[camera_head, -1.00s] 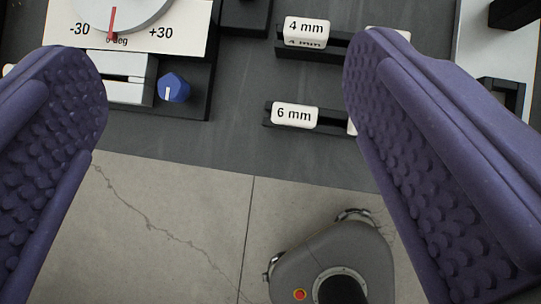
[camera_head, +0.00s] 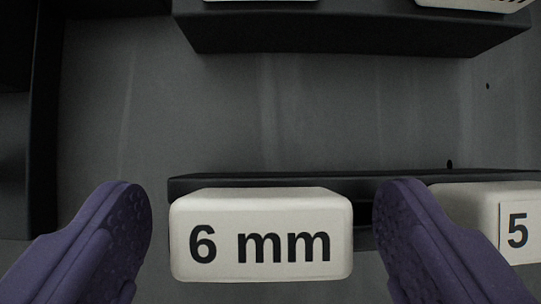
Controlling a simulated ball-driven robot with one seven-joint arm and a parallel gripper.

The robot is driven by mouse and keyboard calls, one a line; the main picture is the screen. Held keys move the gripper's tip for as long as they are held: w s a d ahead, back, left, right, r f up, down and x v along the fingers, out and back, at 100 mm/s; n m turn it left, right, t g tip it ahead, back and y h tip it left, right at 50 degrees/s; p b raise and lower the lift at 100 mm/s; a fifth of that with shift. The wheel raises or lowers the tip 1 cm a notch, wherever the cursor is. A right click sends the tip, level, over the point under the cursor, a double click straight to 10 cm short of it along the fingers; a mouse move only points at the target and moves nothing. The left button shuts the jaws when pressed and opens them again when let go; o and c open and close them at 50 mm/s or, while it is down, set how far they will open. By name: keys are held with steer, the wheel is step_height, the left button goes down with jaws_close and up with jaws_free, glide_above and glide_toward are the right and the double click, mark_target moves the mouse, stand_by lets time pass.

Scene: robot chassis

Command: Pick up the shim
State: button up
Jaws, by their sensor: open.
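A white block labelled "6 mm" (camera_head: 261,236), which looks like a shim, sits at a black holder (camera_head: 265,181) on the dark grey work surface. My gripper (camera_head: 265,225) is open, with one purple padded finger on each side of the "6 mm" block. A gap shows between the left finger and the block, and a smaller one on the right. I see no grip on the block. Another white block marked "5" (camera_head: 487,217) sits just right of the right finger, partly hidden by it.
A second black holder (camera_head: 350,32) with white blocks runs across the top of the view. A dark raised edge (camera_head: 45,120) stands at the left. The grey surface (camera_head: 270,110) between the two holders is clear.

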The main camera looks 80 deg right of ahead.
steer(key=shift+r, duration=0.1)
steer(key=shift+c, duration=0.2)
steer(key=c, duration=1.1)
steer(key=shift+r, duration=0.1)
